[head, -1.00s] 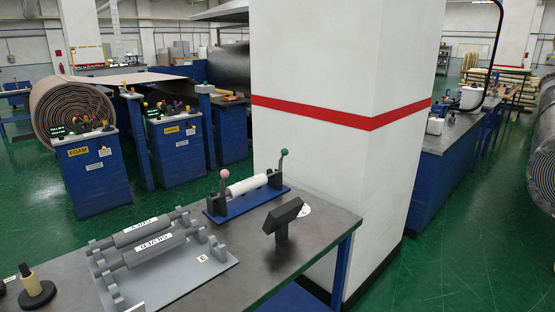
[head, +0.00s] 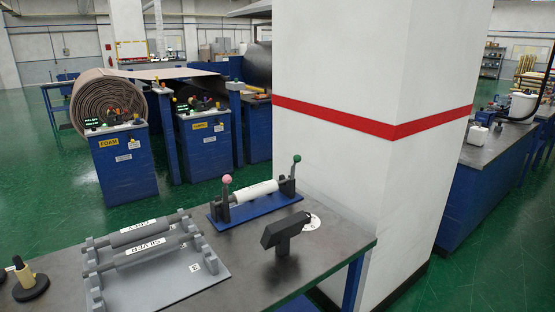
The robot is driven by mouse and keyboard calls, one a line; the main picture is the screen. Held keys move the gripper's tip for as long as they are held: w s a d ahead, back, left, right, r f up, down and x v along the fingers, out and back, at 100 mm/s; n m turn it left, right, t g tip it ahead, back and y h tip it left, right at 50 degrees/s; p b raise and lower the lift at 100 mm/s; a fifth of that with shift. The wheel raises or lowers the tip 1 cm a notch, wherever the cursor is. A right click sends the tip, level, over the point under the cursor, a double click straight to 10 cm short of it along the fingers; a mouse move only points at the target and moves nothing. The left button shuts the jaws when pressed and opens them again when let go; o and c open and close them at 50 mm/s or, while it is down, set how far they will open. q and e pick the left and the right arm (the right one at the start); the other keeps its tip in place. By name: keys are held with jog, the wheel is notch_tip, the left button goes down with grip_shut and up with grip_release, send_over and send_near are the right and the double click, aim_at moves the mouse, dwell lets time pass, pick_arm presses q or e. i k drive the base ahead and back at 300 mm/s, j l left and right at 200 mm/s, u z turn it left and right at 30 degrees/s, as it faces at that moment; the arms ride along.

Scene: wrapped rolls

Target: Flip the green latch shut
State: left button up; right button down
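A similar lever with a pink ball (head: 226,189) stands at the left end. A white roll (head: 254,191) lies between the two levers. Neither of my grippers shows in the head view.
On the table (head: 235,266) are a grey rack (head: 160,285) with labelled rollers, a dark angled stand (head: 284,235) and a black-based peg (head: 27,280). A white pillar (head: 370,70) with a red stripe rises behind the table. Green floor lies beyond.

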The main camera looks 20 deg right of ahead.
aim_at(297, 158)
jog(key=l+u, duration=0.15)
jog(key=l, duration=1.05)
jog(key=l+u, duration=0.15)
jog(key=l, duration=1.05)
jog(key=k, duration=0.05)
